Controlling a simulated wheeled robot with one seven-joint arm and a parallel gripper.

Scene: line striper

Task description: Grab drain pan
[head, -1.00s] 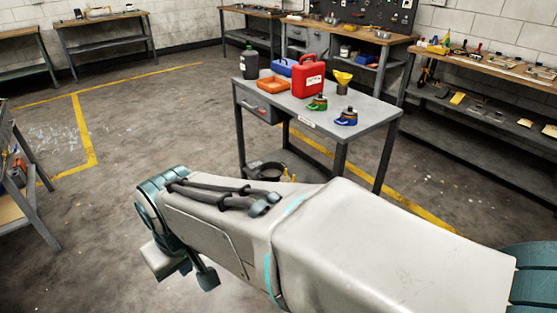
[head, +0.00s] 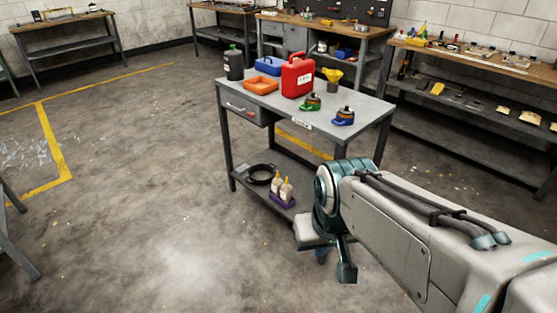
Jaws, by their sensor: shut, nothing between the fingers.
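A black round pan (head: 261,174), which looks like the drain pan, lies on the lower shelf (head: 308,200) of the grey metal table, toward its left end. Its rim and hollow inside show. My gripper (head: 345,270) shows below the end of my arm, to the right of the pan and nearer the camera, well apart from it. It is shut and empty. Part of it is hidden behind my arm.
Two bottles in a purple holder (head: 283,194) stand just right of the pan. The tabletop (head: 362,98) holds a red jug (head: 298,76), an orange tray (head: 262,86), a dark bottle (head: 233,64) and other items. The floor left of the table is clear.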

